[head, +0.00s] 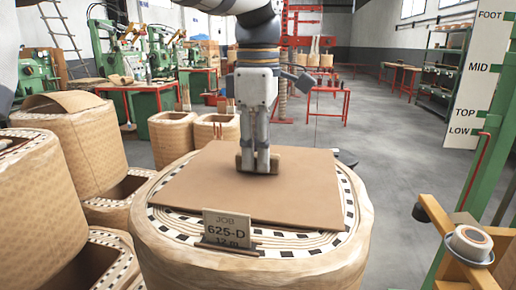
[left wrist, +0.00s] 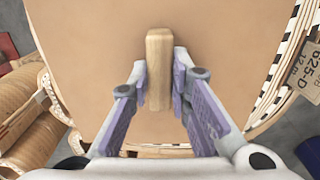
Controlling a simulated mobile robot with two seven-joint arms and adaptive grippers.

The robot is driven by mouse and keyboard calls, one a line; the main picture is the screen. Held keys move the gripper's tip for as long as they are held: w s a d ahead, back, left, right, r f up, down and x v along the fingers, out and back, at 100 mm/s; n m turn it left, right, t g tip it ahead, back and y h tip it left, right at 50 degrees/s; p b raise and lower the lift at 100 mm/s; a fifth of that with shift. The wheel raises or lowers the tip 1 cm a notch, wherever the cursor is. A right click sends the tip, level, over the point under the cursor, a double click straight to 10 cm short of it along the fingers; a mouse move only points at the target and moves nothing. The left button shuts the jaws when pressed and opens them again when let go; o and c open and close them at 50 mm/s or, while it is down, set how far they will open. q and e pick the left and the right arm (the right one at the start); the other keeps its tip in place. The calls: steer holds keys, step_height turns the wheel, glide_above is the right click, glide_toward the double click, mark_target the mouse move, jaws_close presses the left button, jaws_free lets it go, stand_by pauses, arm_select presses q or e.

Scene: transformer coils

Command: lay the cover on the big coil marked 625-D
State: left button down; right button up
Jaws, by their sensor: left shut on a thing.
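The big coil (head: 170,245) stands upright at front centre. Its card (head: 227,229) reads JOB 625-D and also shows in the left wrist view (left wrist: 297,72). The cover (head: 205,180) is a flat tan board with a wooden handle bar (left wrist: 158,55). It lies across the middle of the coil's top; the striped winding rim shows at left, front and right. Whether it touches the rim I cannot tell. My left gripper (head: 257,165) points down, shut on the handle, with one finger on each side in the left wrist view (left wrist: 160,88). My right gripper does not show.
Other wrapped coils (head: 90,140) crowd the left side, one with a tan sheet (head: 62,103) on top. A green post and wooden frame (head: 460,245) stand at right. A height board (head: 475,90) is behind it. Grey floor (head: 390,160) is clear at right.

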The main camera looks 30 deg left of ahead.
arm_select(q)
steer(key=shift+f, duration=0.1)
steer(key=c, duration=1.4)
jaws_free()
step_height(320, 180, up, 12)
steer(key=shift+r, duration=0.1)
